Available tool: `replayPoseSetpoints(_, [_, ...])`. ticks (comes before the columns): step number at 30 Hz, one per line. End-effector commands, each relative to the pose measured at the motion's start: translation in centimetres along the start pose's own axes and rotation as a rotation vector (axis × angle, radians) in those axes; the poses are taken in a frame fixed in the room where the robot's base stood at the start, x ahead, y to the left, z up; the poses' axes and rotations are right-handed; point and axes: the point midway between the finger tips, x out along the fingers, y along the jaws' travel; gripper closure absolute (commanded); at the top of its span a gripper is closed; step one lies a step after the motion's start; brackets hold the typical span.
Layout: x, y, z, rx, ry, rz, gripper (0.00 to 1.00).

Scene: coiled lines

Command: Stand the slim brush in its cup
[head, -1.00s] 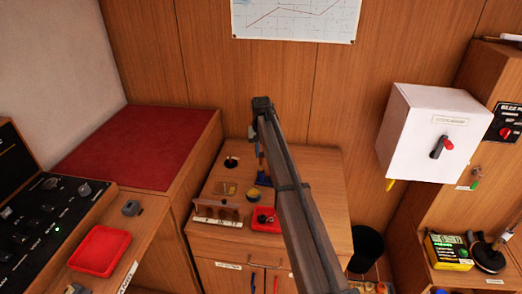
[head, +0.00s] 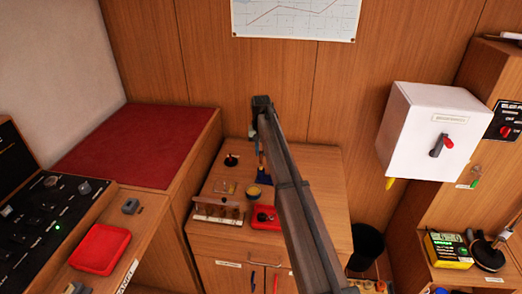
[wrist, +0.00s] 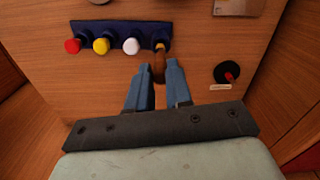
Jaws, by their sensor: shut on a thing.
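My gripper (wrist: 157,83), with blue fingers, is shut on a slim brown brush-like handle (wrist: 159,68) in the wrist view. The handle's yellowish far end reaches the right end of a dark blue rack (wrist: 120,29); I cannot tell whether it touches the rack. The rack also shows in the head view (head: 264,181), partly behind my arm. A round black holder (wrist: 228,72) with a red centre stands apart to the right in the wrist view, with a small label beside it; it also shows in the head view (head: 232,160). I cannot tell whether it is the brush's cup.
Red, yellow and white knobs (wrist: 101,46) line the rack. A yellow-topped jar (head: 253,191), a red tray (head: 266,223) and a small wooden stand (head: 218,212) are near the cabinet's front. The cabinet top (head: 315,180) is clear right of my arm.

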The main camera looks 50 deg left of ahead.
Motion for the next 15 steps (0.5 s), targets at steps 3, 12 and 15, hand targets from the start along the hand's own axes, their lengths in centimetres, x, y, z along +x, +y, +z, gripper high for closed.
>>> replayPoseSetpoints(3, [0.3,0.0,0.0,0.0,0.0,0.0,1.0])
replayPoseSetpoints(12, [1.0,0.0,0.0,0.0,0.0,0.0,1.0])
replayPoseSetpoints(15, [1.3,0.0,0.0,0.0,0.0,0.0,1.0])
